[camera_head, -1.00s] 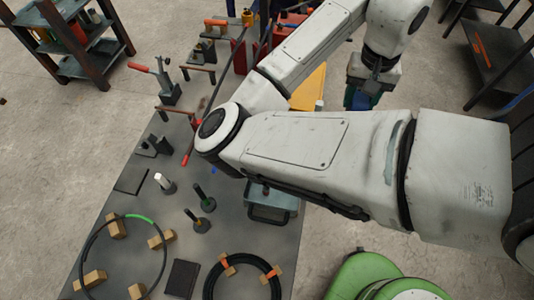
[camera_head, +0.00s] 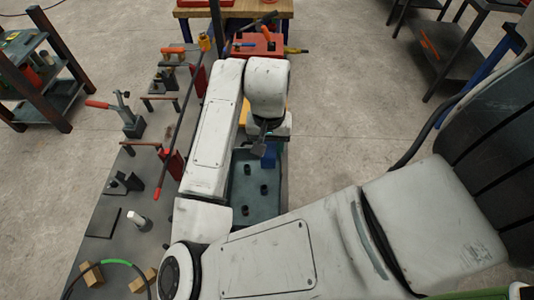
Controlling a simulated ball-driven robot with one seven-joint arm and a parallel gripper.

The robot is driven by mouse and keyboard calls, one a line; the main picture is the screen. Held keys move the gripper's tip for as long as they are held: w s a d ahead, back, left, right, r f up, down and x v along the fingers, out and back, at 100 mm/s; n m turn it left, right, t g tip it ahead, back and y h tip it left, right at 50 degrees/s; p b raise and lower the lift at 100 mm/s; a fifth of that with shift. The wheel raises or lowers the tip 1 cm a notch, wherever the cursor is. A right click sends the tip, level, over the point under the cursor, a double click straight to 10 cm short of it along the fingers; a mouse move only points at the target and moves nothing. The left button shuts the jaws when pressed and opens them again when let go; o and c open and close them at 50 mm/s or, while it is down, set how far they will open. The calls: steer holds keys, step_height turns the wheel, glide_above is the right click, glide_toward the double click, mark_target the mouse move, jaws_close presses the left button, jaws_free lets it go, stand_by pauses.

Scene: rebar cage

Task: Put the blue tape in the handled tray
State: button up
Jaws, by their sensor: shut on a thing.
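My gripper (camera_head: 266,147) points down beyond the bend of my arm, near the middle of the view. It is shut on the blue tape (camera_head: 269,157), of which only a small blue part shows below the jaws. A grey-teal tray (camera_head: 256,214) with several small dark round pieces inside lies below and nearer than the gripper. The tape appears over the tray's far right part; I cannot tell its height or whether it touches. My arm hides the tray's left and near edges, and no handle is clear.
The grey bench (camera_head: 112,200) on the left carries a red-handled clamp (camera_head: 127,115), a long dark bar with a red end (camera_head: 172,160) and wooden blocks (camera_head: 91,275). A red toolbox (camera_head: 257,46) stands beyond the gripper. Floor right of the tray is clear.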

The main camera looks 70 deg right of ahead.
steer(key=shift+w+a+f, duration=0.2)
steer(key=shift+a+f, duration=0.05)
steer(key=shift+f, duration=0.05)
step_height(320, 180, down, 3)
steer(key=shift+r, duration=0.1)
steer(key=shift+d, duration=0.1)
steer(key=shift+f, duration=0.45)
steer(key=shift+f+b, duration=0.25)
steer(key=shift+b, duration=0.15)
